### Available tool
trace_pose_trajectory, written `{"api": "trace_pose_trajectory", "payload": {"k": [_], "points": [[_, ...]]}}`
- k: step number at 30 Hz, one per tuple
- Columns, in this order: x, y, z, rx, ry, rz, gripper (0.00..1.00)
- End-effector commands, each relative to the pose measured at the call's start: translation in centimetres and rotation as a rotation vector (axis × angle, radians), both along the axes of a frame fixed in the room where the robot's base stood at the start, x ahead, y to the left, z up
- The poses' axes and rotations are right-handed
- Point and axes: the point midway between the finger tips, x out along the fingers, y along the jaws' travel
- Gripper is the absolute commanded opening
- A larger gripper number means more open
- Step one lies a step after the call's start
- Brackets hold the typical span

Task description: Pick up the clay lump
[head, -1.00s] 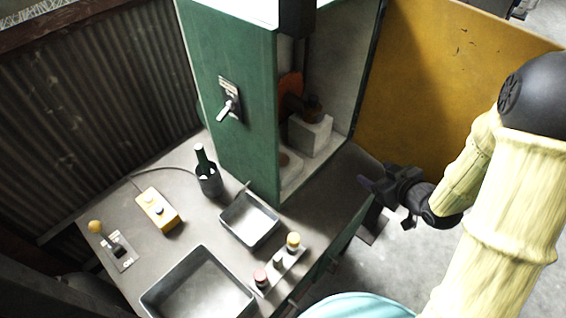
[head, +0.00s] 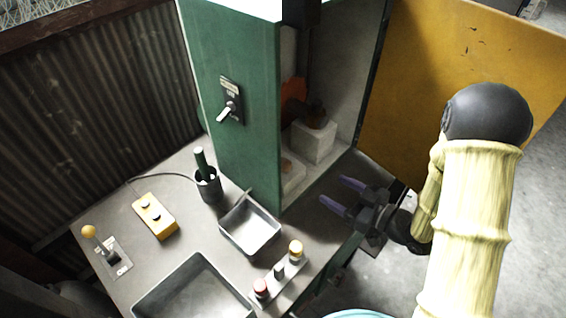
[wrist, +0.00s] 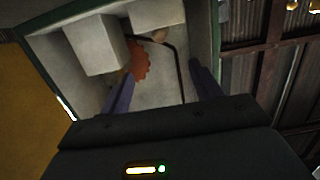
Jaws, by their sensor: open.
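A small brown lump (head: 287,166), which looks like the clay lump, lies low inside the open green cabinet (head: 240,120), in front of a pale block. In the wrist view a tan lump (wrist: 159,36), apparently the same one, shows beyond and between the fingers. My gripper (head: 337,194) is open and empty, with its two purple fingers apart. It is outside the cabinet's open side, to the right of the lump and pointing toward the opening. Nothing touches the fingers.
A pale block (head: 315,140) and an orange toothed disc (head: 294,90) are inside the cabinet. The yellow door (head: 450,70) stands open at right. Metal trays (head: 250,243), a cup with a green-handled tool (head: 208,185), and button boxes (head: 155,215) occupy the bench at left.

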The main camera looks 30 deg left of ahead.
Motion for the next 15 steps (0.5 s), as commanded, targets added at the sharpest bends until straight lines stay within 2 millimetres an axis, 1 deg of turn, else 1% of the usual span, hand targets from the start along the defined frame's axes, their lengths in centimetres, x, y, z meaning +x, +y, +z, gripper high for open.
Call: {"api": "trace_pose_trajectory", "payload": {"k": [3, 15], "points": [[0.4, 2.0, -0.2, 0.000, 0.001, 0.007, 0.64], [2.3, 8.7, -1.3, 0.001, 0.000, 0.005, 0.64]]}}
